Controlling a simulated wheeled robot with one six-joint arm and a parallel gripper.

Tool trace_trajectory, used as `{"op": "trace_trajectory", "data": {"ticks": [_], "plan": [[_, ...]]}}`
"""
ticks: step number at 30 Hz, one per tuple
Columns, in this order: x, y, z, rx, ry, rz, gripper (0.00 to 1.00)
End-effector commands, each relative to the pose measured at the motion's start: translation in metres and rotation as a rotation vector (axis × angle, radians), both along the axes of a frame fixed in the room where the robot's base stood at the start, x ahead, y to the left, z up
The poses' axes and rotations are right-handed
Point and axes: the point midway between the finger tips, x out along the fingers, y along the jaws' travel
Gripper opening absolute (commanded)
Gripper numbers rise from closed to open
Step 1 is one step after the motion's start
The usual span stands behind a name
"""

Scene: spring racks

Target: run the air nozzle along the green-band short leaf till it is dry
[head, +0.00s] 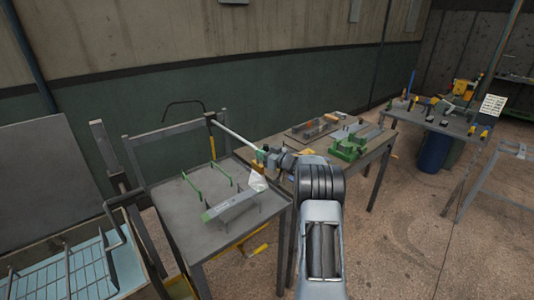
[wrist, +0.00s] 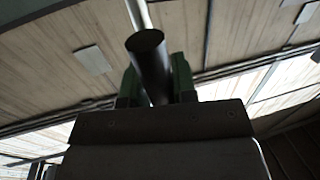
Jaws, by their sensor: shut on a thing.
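My gripper (head: 262,158) is over the right back part of the grey table. In the wrist view its green fingers (wrist: 157,85) are shut on a dark cylinder (wrist: 148,60), which appears to be the air nozzle's handle. A long pale tube (head: 234,134) runs from the gripper up and left in the head view. A short grey leaf (head: 232,204) with a greenish end lies slanted on the table's stand, below the gripper. A whitish, cone-like patch (head: 258,181) shows between gripper and leaf; I cannot tell what it is. The nozzle's tip and the leaf's wetness cannot be made out.
Green-topped upright hooks (head: 192,186) stand on the grey table (head: 190,240) behind the leaf. A wire basket in a tank (head: 70,275) is at the left. A workbench with a green fixture (head: 350,143) stands right of my arm. Another tool table (head: 440,118) is farther right.

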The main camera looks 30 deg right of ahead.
Motion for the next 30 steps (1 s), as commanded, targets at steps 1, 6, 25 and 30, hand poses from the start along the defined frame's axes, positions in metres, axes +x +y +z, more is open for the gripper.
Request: {"op": "trace_trajectory", "data": {"ticks": [1, 6, 25, 30], "plan": [[0.001, 0.002, 0.002, 0.000, -0.005, 0.006, 0.00], [0.001, 0.002, 0.003, 0.001, -0.007, 0.005, 0.00], [-0.005, -0.004, 0.001, 0.000, -0.003, -0.003, 0.48], [-0.028, -0.014, 0.000, 0.001, -0.004, -0.006, 0.48]]}}
